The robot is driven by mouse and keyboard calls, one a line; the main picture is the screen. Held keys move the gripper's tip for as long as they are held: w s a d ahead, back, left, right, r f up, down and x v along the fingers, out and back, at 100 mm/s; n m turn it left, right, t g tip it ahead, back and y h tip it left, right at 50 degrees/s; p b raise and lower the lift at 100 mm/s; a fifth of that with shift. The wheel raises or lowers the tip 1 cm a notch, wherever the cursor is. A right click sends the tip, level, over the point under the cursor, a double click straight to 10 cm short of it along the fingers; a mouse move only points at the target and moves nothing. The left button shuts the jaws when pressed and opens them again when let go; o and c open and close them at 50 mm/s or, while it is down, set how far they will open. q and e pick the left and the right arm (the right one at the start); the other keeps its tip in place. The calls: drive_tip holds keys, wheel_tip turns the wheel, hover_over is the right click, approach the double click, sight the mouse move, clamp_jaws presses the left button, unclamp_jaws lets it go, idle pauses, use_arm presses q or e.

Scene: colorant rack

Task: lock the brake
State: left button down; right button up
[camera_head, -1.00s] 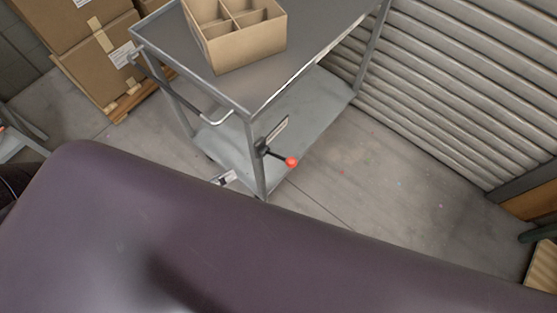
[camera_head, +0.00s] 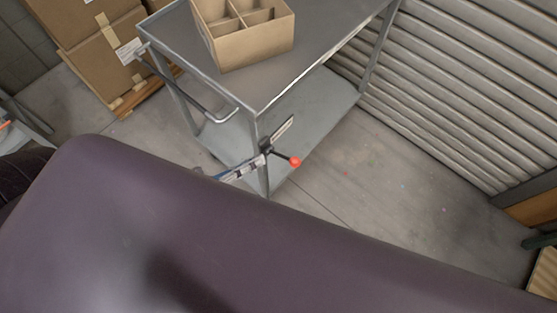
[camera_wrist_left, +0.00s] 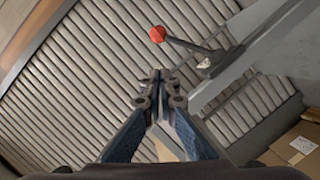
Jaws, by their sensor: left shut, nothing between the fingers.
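The brake lever is a dark rod with a red ball knob (camera_head: 295,162) on the near corner post of the grey metal cart (camera_head: 266,180). The rod sticks out to the right from a black pivot. My left gripper (camera_head: 262,158) is at the post, just left of the pivot; whether it touches cannot be told. In the left wrist view the gripper (camera_wrist_left: 159,78) is shut and empty. There the red knob (camera_wrist_left: 158,34) is beyond the fingertips, with the lever running right to its mount on the cart post (camera_wrist_left: 222,82). My right gripper is not in view.
A divided cardboard box (camera_head: 245,45) stands on the cart top. A bent handle bar (camera_head: 190,95) is on the cart's left side. Stacked cartons (camera_head: 95,45) are at the back left. A ribbed shutter (camera_head: 460,90) is at right. The floor (camera_head: 400,190) right of the cart is clear.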

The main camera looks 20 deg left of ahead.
use_arm(q)
drive_tip(key=w+d+f, duration=0.2)
drive_tip(key=w+d, duration=0.1)
drive_tip(key=d, duration=0.2)
drive_tip(key=shift+w+f, duration=0.15)
drive_tip(key=shift+f, duration=0.25)
drive_tip(key=shift+d+f+m+y+p, duration=0.3)
drive_tip(key=shift+d+f+m+p, duration=0.15)
drive_tip(key=shift+m+p, duration=0.25)
wheel_tip(320, 180, down, 9)
drive_tip(key=d+m+y, duration=0.1)
drive_tip(key=m+y, duration=0.2)
drive_tip(key=m, duration=0.4)
drive_tip(key=shift+s+d+f+t, duration=0.15)
drive_tip(key=shift+s+d+t, duration=0.15)
drive_tip(key=shift+s+t, duration=0.15)
idle(0.6)
